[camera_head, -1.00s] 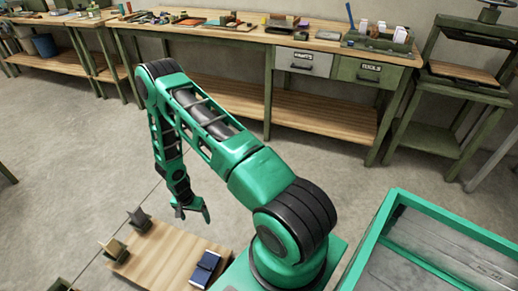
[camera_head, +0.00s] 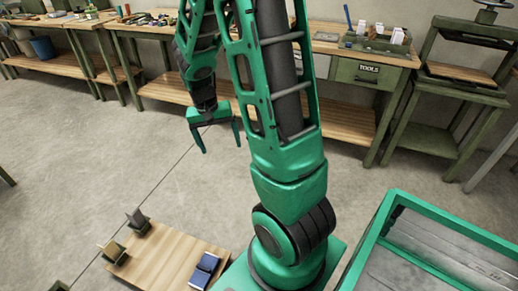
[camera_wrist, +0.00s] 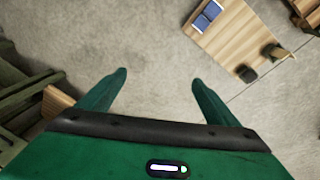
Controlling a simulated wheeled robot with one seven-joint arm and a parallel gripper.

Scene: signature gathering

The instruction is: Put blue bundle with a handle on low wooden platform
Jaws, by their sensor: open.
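A blue bundle (camera_head: 205,268) with pale edges lies on the low wooden platform (camera_head: 172,262), near its right edge. I cannot make out its handle clearly. In the wrist view the bundle (camera_wrist: 207,15) shows at the top, on the platform (camera_wrist: 232,40). My gripper (camera_head: 219,142) is open and empty. It is raised over the bare floor, beyond the platform and apart from the bundle. Its two green fingers (camera_wrist: 159,77) are spread wide in the wrist view, with only floor between them.
Two small dark objects, one upright (camera_head: 138,222) and one beside it (camera_head: 115,253), stand at the platform's left side. A long workbench (camera_head: 345,57) with tools and drawers runs along the back. A green-rimmed tray (camera_head: 440,238) is at the right. The middle floor is clear.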

